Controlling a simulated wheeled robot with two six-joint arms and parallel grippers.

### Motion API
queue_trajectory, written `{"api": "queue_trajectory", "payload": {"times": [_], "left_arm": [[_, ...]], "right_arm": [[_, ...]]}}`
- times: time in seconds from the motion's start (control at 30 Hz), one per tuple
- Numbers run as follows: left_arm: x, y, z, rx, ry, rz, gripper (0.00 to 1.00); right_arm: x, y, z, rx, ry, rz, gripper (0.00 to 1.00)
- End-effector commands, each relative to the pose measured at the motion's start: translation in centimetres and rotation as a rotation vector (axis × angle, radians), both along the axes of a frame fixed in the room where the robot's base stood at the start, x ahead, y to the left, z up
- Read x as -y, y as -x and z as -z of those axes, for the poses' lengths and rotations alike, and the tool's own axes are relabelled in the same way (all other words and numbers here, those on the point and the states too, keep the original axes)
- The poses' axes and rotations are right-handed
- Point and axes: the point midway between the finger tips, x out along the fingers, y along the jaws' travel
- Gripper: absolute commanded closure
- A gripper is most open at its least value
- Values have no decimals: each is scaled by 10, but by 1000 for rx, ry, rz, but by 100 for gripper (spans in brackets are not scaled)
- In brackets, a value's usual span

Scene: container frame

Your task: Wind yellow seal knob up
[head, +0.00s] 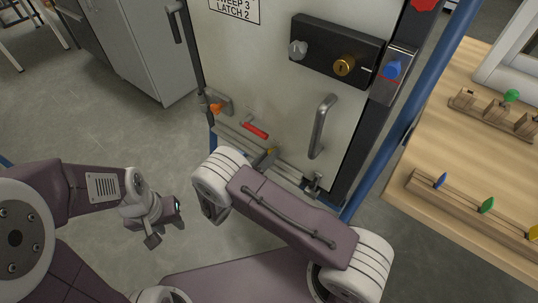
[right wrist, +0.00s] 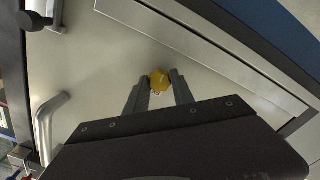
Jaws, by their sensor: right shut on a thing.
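The yellow seal knob (right wrist: 160,80) sits on the pale door panel, with a small dark marking just below it in the right wrist view. My right gripper (right wrist: 159,88) has one finger on each side of the knob and is shut on it. In the head view only a bit of yellow (head: 271,151) shows at the door's lower edge, mostly hidden behind my right forearm. My left gripper (head: 165,224) hangs low on the left, away from the door, open and empty.
The door (head: 275,95) carries a black lock box (head: 322,50), a red lever (head: 255,130), an orange knob (head: 216,107) and a metal pull handle (head: 322,127). A wooden bench (head: 455,150) with coloured knobs stands right. Floor is free at left.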

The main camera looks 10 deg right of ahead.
Motion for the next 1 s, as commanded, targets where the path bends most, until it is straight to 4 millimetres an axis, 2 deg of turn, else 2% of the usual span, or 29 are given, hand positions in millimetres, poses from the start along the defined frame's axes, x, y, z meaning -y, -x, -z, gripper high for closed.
{"api": "queue_trajectory", "payload": {"times": [0.37, 1.0], "left_arm": [[0, 0, -6, 0, 0, 0, 64], [0, 0, -23, 0, 0, 0, 64]], "right_arm": [[0, 0, -1, -142, 110, 1, 100], [0, -1, 0, -617, 480, 1, 100]]}}
